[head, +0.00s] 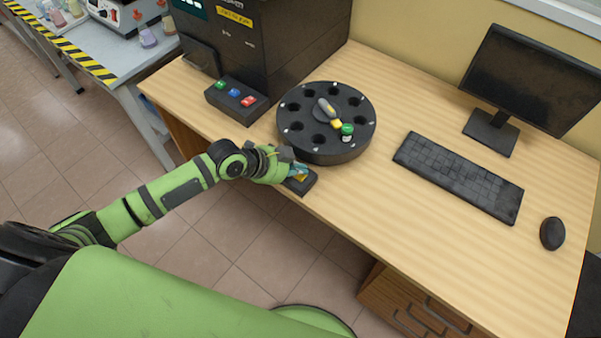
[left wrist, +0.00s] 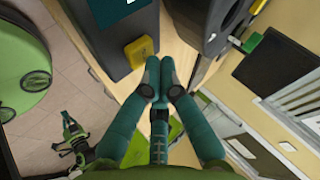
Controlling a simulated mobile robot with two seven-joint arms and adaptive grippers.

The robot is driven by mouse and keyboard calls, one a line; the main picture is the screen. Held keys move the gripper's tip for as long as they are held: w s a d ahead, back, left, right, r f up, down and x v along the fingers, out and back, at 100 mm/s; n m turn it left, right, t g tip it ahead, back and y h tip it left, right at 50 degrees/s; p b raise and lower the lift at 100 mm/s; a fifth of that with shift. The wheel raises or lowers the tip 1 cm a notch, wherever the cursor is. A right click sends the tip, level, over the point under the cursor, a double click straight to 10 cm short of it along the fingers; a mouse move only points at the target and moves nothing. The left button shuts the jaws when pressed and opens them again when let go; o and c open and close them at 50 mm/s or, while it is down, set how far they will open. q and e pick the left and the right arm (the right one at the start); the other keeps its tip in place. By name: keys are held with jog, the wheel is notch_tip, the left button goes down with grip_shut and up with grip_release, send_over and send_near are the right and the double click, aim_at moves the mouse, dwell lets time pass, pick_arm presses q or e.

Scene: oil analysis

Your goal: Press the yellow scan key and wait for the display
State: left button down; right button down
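The yellow scan key (head: 300,178) sits on a small dark box (head: 305,187) at the desk's front edge, partly hidden by my left gripper (head: 298,169). In the left wrist view the yellow key (left wrist: 138,51) is just beyond and left of my left gripper's teal fingertips (left wrist: 160,62). The fingers are together with nothing between them. Whether they touch the key I cannot tell. The monitor (head: 535,75) at the back right is dark. A green and black part, probably my right gripper (left wrist: 72,130), shows small in the left wrist view; its fingers are unclear.
A round black carousel (head: 290,140) with a green-capped vial (head: 347,131) stands close behind the key. A black instrument (head: 285,45) and a box with green, blue and red buttons (head: 237,98) stand left. A keyboard (head: 460,175) and mouse (head: 552,233) lie right.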

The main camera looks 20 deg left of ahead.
aim_at(298, 177)
pick_arm(q)
jog(key=shift+f+b, duration=0.4)
jog(key=shift+f, duration=0.1)
dwell(0.5)
dwell(0.3)
jog(key=shift+r+p, duration=0.85)
jog(key=shift+r, duration=0.05)
jog(key=shift+r, duration=0.1)
notch_tip(298, 177, up, 5)
jog(key=p, duration=0.4)
jog(key=shift+p, duration=0.3)
